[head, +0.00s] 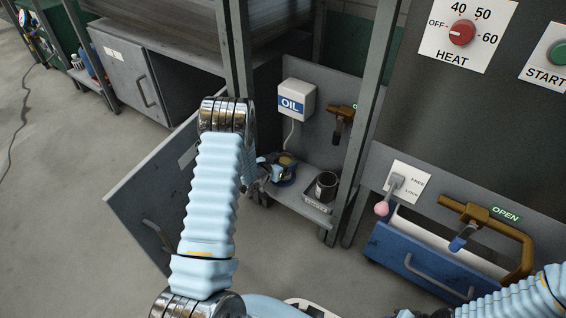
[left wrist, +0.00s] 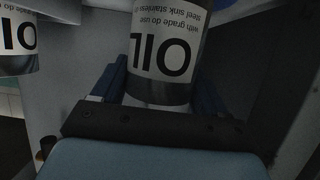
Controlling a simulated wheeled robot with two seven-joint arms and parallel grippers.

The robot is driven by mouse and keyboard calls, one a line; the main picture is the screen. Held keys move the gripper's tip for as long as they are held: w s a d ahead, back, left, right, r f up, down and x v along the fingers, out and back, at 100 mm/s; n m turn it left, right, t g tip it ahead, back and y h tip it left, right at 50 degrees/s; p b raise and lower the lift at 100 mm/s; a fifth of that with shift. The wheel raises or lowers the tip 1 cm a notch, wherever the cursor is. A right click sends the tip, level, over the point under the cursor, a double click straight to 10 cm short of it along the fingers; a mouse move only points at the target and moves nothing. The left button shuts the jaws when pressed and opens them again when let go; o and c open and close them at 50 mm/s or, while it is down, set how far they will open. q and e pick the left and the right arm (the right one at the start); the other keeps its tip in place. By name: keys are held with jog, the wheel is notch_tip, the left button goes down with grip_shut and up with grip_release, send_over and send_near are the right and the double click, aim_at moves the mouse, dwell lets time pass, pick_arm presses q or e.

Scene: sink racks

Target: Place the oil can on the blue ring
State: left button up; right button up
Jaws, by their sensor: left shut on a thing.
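My left gripper (head: 279,172) reaches into the open cabinet. It is shut on an oil can (head: 287,160), which shows small in the head view with a tan top. In the left wrist view the can (left wrist: 165,45) is between the two blue fingers (left wrist: 155,80), its white OIL label upside down in the picture. I cannot tell the blue ring apart from my blue fingers around the can, nor whether the can touches the shelf. My right arm shows at the lower right; its gripper is out of view.
A second, dark can (head: 327,186) stands on the shelf to the right, by a small labelled tray (head: 316,204). The cabinet door (head: 150,205) stands open at the left. A metal post (head: 362,130) borders the opening on the right.

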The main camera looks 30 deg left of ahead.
pick_arm(q)
jog(key=shift+f, duration=0.1)
jog(key=o, duration=1.4)
jog(key=shift+r, duration=0.2)
jog(key=d+p+v, duration=0.1)
jog(key=p+v, duration=0.1)
jog(key=v, duration=1)
jog(key=s+d+f+n+g, duration=0.2)
jog(key=s+d+f+g, duration=0.3)
jog(key=d+f, duration=0.55)
jog(key=s+d+f+g+h, duration=0.1)
jog(key=s+d+g+h, duration=0.2)
jog(key=s+d+g, duration=0.4)
jog(key=s+d, duration=0.7)
jog(key=d, duration=0.1)
jog(key=shift+s+d+f+n+g, duration=0.2)
jog(key=shift+s+d+n+g, duration=0.1)
jog(key=shift+d+n, duration=0.1)
